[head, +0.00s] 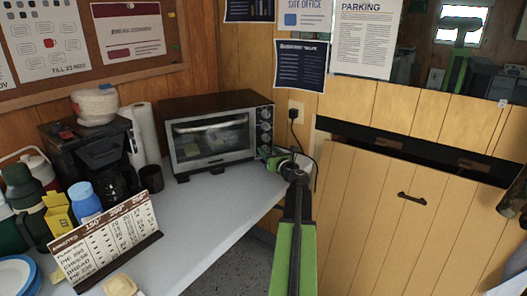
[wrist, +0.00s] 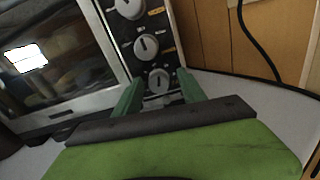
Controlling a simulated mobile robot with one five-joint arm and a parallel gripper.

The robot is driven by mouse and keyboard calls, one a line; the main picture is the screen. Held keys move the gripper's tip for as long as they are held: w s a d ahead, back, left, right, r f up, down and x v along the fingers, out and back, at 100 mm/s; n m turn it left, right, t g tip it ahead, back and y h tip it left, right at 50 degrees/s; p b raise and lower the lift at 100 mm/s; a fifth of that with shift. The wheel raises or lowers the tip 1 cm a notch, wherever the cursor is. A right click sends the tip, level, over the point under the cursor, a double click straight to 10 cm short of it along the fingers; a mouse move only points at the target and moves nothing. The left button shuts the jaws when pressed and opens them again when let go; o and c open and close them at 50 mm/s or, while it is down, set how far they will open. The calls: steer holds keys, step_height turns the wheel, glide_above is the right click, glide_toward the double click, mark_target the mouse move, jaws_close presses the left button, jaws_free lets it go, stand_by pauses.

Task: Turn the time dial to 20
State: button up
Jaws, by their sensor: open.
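A toaster oven (head: 212,140) stands at the back of the counter, with a column of round dials down its right side. In the wrist view the lowest visible dial (wrist: 159,80) lies between my fingertips, with a middle dial (wrist: 146,46) and an upper dial (wrist: 129,9) above it. The labels are too small to read, so I cannot tell for sure which is the time dial. The lowest dial's pointer looks near upright. My gripper (wrist: 158,90) is open around the lowest dial; contact cannot be told. In the head view my gripper (head: 268,155) is at the oven's lower right corner.
A black cable (head: 303,140) hangs from a wall socket (head: 296,112) right of the oven. A dark mug (head: 151,180), a coffee maker (head: 95,155) and a chart stand (head: 105,243) are on the left of the counter (head: 205,215). The counter in front of the oven is clear.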

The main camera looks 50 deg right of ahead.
steer(key=shift+w, duration=0.15)
steer(key=shift+c, duration=0.7)
jaws_close()
steer(key=shift+a, duration=0.1)
steer(key=m, duration=0.6)
steer(key=shift+m, duration=0.3)
steer(key=m, duration=0.3)
steer(key=shift+m, duration=0.3)
steer(key=shift+f+m, duration=0.1)
steer(key=shift+m, duration=1.6)
